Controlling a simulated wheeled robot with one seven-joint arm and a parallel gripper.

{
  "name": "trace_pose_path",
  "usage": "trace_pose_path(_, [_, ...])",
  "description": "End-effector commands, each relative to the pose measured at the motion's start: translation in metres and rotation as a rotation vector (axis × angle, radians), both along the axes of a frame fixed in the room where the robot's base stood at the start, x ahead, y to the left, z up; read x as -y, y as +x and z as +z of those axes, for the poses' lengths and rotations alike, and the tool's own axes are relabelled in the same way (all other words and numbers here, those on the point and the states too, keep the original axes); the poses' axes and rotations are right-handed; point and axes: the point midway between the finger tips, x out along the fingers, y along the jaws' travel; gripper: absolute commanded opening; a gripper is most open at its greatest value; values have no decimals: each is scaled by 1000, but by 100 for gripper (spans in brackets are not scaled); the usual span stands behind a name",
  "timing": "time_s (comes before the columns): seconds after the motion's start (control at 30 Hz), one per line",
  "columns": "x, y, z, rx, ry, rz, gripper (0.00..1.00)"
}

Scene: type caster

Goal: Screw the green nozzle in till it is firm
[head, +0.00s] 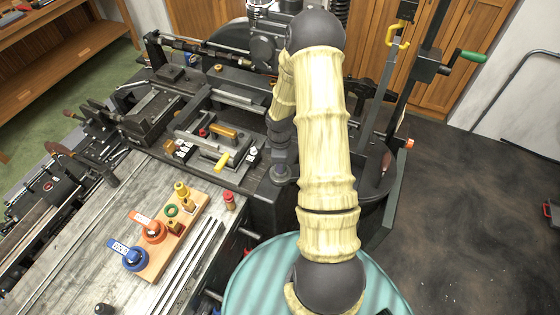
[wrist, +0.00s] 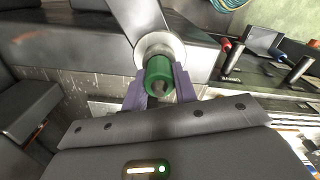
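The green nozzle (wrist: 158,70) shows in the wrist view with its far end at a round silver-white fitting (wrist: 159,45). A dark opening shows in its near end. I cannot tell how deep it sits in the fitting. My gripper (wrist: 160,82) has one purple finger on each side of the nozzle, and both look closed against it. In the head view my arm reaches over the machine and bends down, and the nozzle cannot be made out there.
A wooden block (head: 189,227) on the grey bench holds brass pieces, a green ring (head: 171,210), an orange knob (head: 153,231) and a blue knob (head: 135,259). A small red-topped piece (head: 229,200) stands beside it. Dark machine parts crowd around my gripper.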

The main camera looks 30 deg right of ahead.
Motion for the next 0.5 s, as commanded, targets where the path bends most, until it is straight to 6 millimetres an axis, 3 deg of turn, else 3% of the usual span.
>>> trace_pose_path(0.13, [1, 0, -2, 0, -2, -149, 0])
trace_pose_path(0.3, [1, 1, -2, 0, -2, -527, 0])
trace_pose_path(0.33, [1, 0, -1, 0, -2, -537, 33])
trace_pose_path(0.43, [1, 0, -1, -1, 0, -527, 52])
trace_pose_path(0.5, [1, 0, -1, -1, 0, -526, 54])
